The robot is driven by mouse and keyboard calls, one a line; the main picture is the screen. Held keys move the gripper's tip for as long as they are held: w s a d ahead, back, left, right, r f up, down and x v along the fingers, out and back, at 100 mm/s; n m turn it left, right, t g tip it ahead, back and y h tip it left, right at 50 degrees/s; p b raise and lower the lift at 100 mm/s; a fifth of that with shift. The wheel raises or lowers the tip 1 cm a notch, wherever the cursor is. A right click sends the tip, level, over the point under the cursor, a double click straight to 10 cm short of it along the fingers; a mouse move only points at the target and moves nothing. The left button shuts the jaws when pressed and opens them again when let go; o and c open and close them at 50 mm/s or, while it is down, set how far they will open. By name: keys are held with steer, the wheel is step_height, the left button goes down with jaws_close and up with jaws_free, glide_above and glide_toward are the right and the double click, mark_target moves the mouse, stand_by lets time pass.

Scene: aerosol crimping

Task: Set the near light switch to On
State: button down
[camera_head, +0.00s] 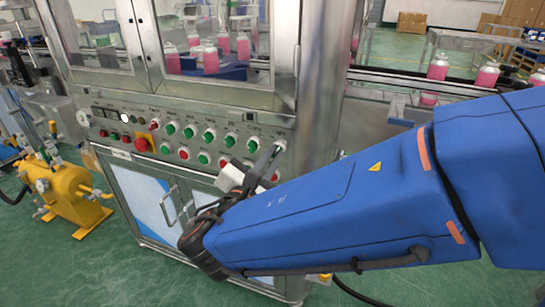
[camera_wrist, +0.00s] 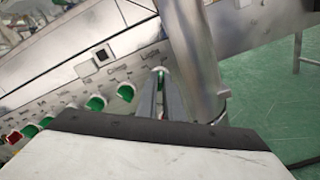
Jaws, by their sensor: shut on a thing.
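The light switch (camera_wrist: 159,72) is a green-and-white rotary knob at the right end of the top row on the control panel, under a label that seems to read "Lights" in the wrist view. My gripper (camera_wrist: 160,86) is shut on this knob, with one grey finger on each side. In the head view my gripper (camera_head: 268,160) reaches the panel's right end from the lower right, and the switch (camera_head: 280,144) shows just beyond the fingertips. The fingers partly hide the knob, and I cannot tell its setting.
The grey control panel (camera_head: 185,120) carries several green knobs, red buttons and a red emergency stop (camera_head: 141,145). A steel post (camera_wrist: 195,60) stands close right of the fingers. A yellow pump (camera_head: 70,190) stands on the green floor at left.

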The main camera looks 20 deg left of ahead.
steer(key=c, duration=1.9)
jaws_free()
steer(key=s+a, duration=0.1)
steer(key=s, duration=1.6)
steer(key=shift+s+a, duration=0.15)
steer(key=shift+s, duration=0.05)
